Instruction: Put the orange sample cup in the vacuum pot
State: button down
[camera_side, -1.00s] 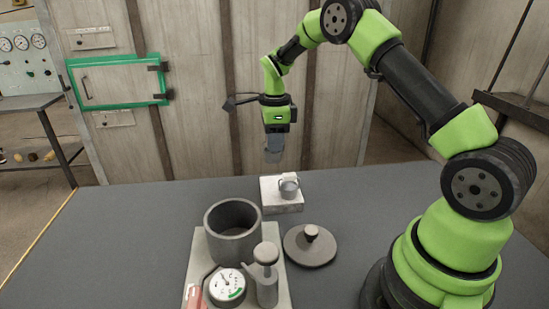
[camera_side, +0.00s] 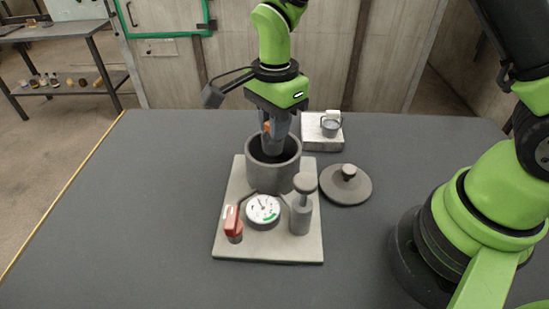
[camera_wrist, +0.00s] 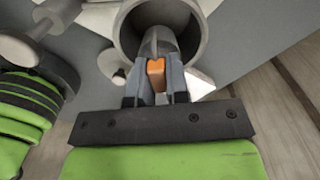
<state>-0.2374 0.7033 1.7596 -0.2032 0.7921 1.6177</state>
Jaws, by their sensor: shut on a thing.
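My gripper (camera_side: 273,150) points down at the mouth of the grey vacuum pot (camera_side: 271,176), with its fingertips down within the rim. The jaws are shut on the orange sample cup (camera_side: 267,127), which shows only as a small patch of orange between the fingers. In the wrist view the orange cup (camera_wrist: 155,75) sits between the two grey fingers, with the open pot (camera_wrist: 196,40) around and beyond them. The fingers hide much of the cup and the pot's floor. The pot's round lid (camera_side: 356,189) lies off it, on the table to the right.
The pot stands on a plate (camera_side: 225,240) with a gauge (camera_side: 262,211), a red-handled valve (camera_side: 232,222) and a pump with a knob (camera_side: 301,212). A white block (camera_side: 316,142) behind right bears a small metal cup (camera_side: 331,125). The table's left side is clear.

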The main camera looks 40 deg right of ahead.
aim_at(275, 152)
notch_tip(275, 152, down, 7)
jog(key=shift+r, duration=0.2)
dwell(0.3)
jog(key=c, duration=1.1)
grip_release()
jog(key=shift+f, duration=0.1)
